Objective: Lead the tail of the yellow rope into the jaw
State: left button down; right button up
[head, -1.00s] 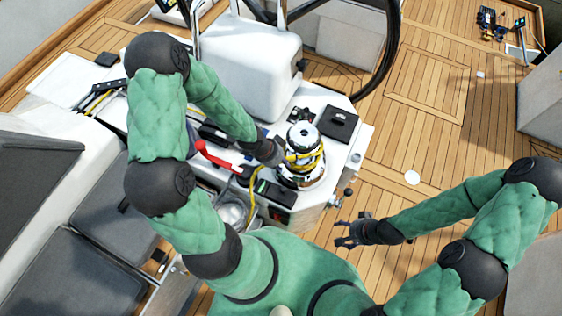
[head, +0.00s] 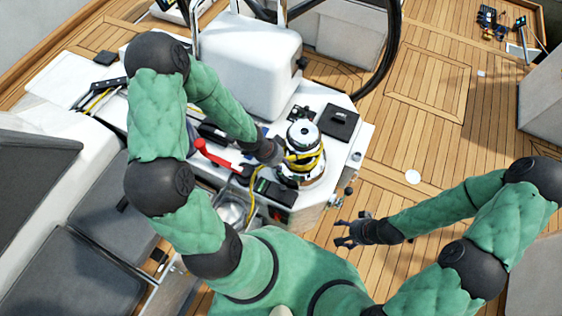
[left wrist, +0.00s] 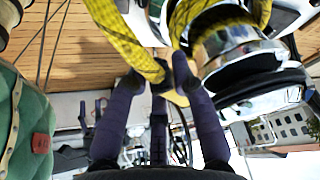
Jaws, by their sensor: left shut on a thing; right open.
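The winch (head: 304,138) stands on the white console, with the yellow rope (head: 303,159) wrapped around its drum. In the left wrist view the winch (left wrist: 235,45) is shiny metal and the rope (left wrist: 125,38) is thick and yellow with dark flecks. My left gripper (head: 277,156) is at the left side of the winch. It is shut on the rope, and its fingers (left wrist: 168,78) meet at the rope in the left wrist view. Part of the rope hangs down the console's front. I cannot make out the jaw clearly. My right gripper (head: 350,234) is open and empty, over the deck.
A red-handled lever (head: 215,155) lies left of the winch on the console. A black box (head: 338,123) sits right of it. The black steering wheel (head: 385,50) stands behind. The teak deck (head: 430,130) at the right is mostly clear.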

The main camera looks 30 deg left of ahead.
pick_arm(q)
jog(key=shift+a+r+p, duration=0.1)
jog(key=shift+r+p, duration=0.05)
jog(key=shift+p, duration=0.25)
jog(key=a+m+p, duration=0.1)
jog(key=p, duration=0.4)
jog(key=w+a+m+p, duration=0.1)
jog(key=p, duration=0.5)
jog(key=shift+a+m+g+h, duration=0.3)
jog(key=shift+a+m+g, duration=0.05)
jog(key=shift+m+g, duration=0.05)
jog(key=shift+c, duration=2.4)
grip_release()
